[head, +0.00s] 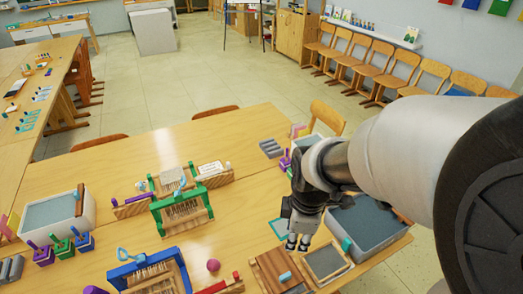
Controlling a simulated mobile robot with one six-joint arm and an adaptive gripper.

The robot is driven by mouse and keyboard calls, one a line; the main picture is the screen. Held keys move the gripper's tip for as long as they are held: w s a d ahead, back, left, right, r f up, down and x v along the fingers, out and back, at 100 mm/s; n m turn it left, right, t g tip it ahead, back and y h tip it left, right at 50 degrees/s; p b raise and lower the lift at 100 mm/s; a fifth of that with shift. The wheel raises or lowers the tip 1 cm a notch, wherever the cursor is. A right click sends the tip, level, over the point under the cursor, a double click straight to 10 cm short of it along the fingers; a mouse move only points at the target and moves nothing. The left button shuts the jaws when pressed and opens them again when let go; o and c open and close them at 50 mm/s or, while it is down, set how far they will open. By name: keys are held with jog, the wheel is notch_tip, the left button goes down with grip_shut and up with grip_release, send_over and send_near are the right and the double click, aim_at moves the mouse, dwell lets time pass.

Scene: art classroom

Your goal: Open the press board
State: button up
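A flat wooden board (272,268) with a teal handle (285,277) lies at the front of the table. It looks like the press board, and it appears closed. Beside it on the right is a grey panel in a wooden frame (327,262); I cannot tell whether the two are joined. My gripper (297,243) points down just above and behind them, between the board and the grey tray. Its two fingertips show a small gap with nothing visible between them. It appears apart from the board.
A grey-filled tray (372,226) stands close right of my gripper, with a teal frame (280,229) to its left. Small looms (182,212), a red ball (213,265) and another tray (58,216) stand further left. Bare table (130,165) lies at the back left.

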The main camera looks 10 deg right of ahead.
aim_at(287, 275)
jog(key=w+f+n+b, duration=0.1)
jog(key=f+n+b, duration=0.1)
jog(key=f, duration=0.7)
jog(key=w+f+n+g+b, duration=0.1)
jog(key=f+n+b, duration=0.1)
jog(key=f, duration=0.7)
jog(key=f+n+b, duration=0.2)
jog(key=f+n, duration=0.1)
jog(key=f, duration=0.7)
jog(key=shift+w, duration=0.4)
jog(key=shift+r, duration=0.1)
jog(key=shift+c, duration=0.3)
grip_shut()
